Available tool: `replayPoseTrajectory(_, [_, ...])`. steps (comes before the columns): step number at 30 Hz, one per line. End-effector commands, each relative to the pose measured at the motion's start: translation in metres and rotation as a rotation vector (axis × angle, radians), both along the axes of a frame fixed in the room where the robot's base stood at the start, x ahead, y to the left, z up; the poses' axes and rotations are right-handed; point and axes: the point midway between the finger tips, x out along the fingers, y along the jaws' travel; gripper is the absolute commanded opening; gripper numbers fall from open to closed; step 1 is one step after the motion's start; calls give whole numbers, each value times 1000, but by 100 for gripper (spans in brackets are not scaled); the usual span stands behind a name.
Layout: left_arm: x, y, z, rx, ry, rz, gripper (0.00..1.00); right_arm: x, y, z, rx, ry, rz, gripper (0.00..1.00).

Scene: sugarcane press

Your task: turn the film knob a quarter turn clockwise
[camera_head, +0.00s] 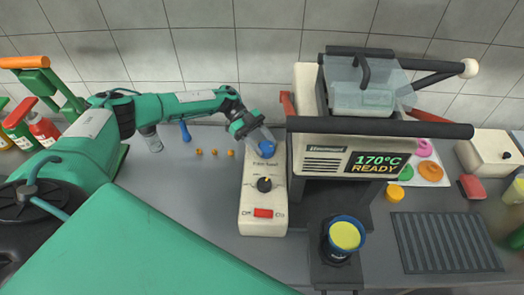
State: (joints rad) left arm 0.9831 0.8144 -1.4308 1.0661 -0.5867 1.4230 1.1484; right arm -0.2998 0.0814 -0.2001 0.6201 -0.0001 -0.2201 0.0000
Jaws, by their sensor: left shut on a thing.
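The cream control box (248,209) stands left of the sealing machine. A blue round knob (267,148) sits near its far end, with small lettering just below it. A black knob (264,184) with a yellow pointer is nearer, in the middle of the box. The lettering is too small to tell surely which is the film knob. My left gripper (265,140) reaches in from the left and is shut on the blue knob, its grey fingers hiding part of it. My right gripper is not in view.
The sealing machine (310,142) with its long black handle bar (380,127) stands just right of the box; its display reads 170°C READY. A blue-rimmed cup (345,235) is in front of it. A red switch (263,213) is at the box's near end. Small orange pieces (214,152) lie left.

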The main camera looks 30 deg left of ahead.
Motion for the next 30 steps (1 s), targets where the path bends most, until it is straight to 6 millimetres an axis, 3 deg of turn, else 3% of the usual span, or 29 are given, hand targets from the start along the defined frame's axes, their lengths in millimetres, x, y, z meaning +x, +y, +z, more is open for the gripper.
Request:
replayPoseTrajectory(1, [2,-2,-5,-2,-4,-33,25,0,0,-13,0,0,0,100])
replayPoseTrajectory(9, [3,-2,-2,-3,-3,-164,25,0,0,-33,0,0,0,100])
replayPoseTrajectory(29, [3,-3,1,-4,-1,-216,25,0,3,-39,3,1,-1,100])
replayPoseTrajectory(30, [3,-3,1,-5,-1,-216,55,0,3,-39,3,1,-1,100])
